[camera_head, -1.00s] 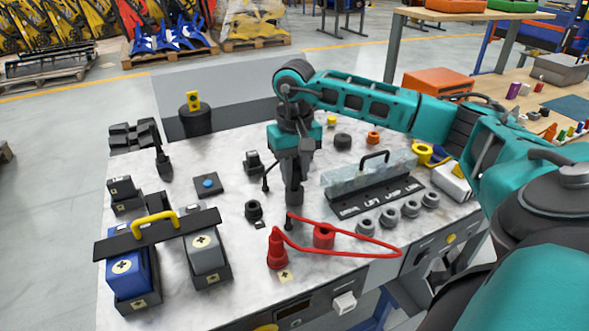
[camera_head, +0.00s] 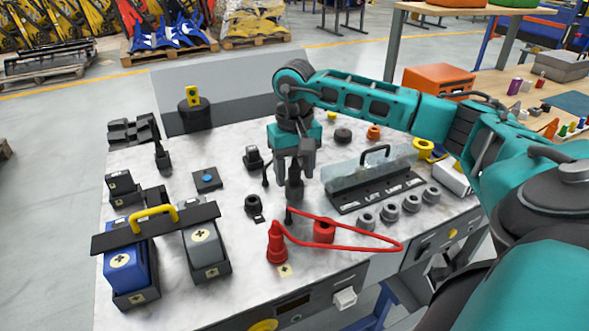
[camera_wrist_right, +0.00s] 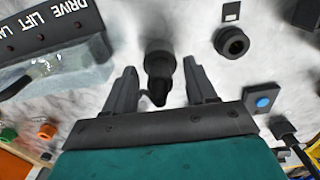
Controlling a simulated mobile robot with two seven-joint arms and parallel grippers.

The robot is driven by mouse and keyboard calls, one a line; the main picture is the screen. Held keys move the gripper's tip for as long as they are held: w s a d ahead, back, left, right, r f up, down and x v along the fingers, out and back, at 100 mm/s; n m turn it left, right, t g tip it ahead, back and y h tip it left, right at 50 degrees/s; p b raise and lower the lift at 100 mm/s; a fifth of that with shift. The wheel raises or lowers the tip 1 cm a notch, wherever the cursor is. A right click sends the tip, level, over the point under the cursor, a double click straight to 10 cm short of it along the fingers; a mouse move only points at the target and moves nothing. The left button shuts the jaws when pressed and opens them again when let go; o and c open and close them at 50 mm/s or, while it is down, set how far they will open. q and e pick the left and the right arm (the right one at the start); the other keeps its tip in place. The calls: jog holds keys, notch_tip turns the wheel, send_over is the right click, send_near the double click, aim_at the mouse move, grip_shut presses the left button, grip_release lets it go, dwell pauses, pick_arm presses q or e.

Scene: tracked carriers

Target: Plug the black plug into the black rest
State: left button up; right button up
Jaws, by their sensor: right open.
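The black plug (camera_head: 294,186) stands upright between the fingers of my right gripper (camera_head: 294,176). In the right wrist view the plug (camera_wrist_right: 158,62) shows between two spread fingers (camera_wrist_right: 160,70), with a gap on each side. My right gripper is open and points down over the plug. What the plug's lower end stands on is hard to make out. A black ring-shaped socket, which looks like the black rest (camera_head: 252,203), sits apart to the left with a small label plate. Its open hole shows in the right wrist view (camera_wrist_right: 233,43). My left gripper is not in view.
A red plug (camera_head: 277,246) and a red socket (camera_head: 323,232) with a looped red cable stand in front. A clear-covered panel (camera_head: 370,170) with a black handle and grey rings are to the right. A yellow-handled carrier (camera_head: 154,230) fills the front left.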

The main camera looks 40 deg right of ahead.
aim_at(295, 160)
jog(key=shift+r, duration=0.3)
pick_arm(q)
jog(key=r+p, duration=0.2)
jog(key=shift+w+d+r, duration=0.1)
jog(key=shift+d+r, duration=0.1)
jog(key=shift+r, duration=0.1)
pick_arm(e)
notch_tip(295, 160, up, 12)
jog(key=shift+r, duration=0.2)
jog(key=shift+s+f, duration=0.1)
